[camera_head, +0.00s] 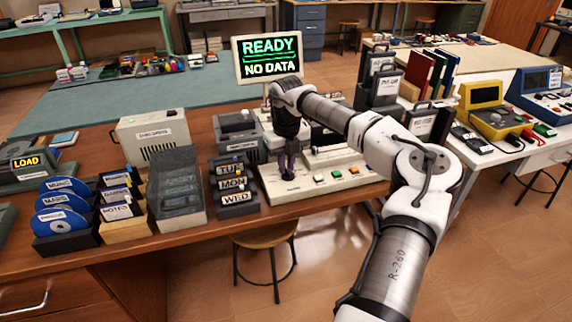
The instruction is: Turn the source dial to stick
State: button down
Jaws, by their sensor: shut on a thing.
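The cream control console (300,194) stands on the wooden desk, with an orange, a green and a white button along its front. My gripper (288,172) points down at the left end of this console, its fingertips low against the panel. It is shut on the source dial, which is mostly hidden by the fingers, so its pointer setting cannot be read. A small dark label sits just in front of the fingers, too small to read. The monitor (268,58) behind shows "READY" and "NO DATA" in green.
Left of the console are a rack with "TUE", "MON" and "WED" labels (234,184), a grey lidded box (176,190), and blue discs in stands (62,205). A white-topped table (480,155) with instruments is on the right. A stool (264,236) stands before the desk.

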jog(key=m, duration=0.3)
jog(key=shift+w+d+m+b, duration=0.1)
jog(key=shift+d+m+b, duration=0.05)
jog(key=shift+m+b, duration=0.2)
jog(key=m, duration=0.1)
jog(key=m+b, duration=0.1)
jog(key=m, duration=0.1)
jog(key=shift+d+m, duration=0.2)
jog(key=shift+m, duration=0.05)
jog(key=m, duration=0.2)
jog(key=m+b, duration=0.1)
jog(key=m, duration=0.3)
jog(key=shift+d, duration=0.25)
jog(key=shift+m, duration=0.3)
jog(key=c, duration=1.4)
grip_release()
jog(key=shift+c, duration=0.2)
notch_tip(320, 180, up, 14)
jog(key=b, duration=0.1)
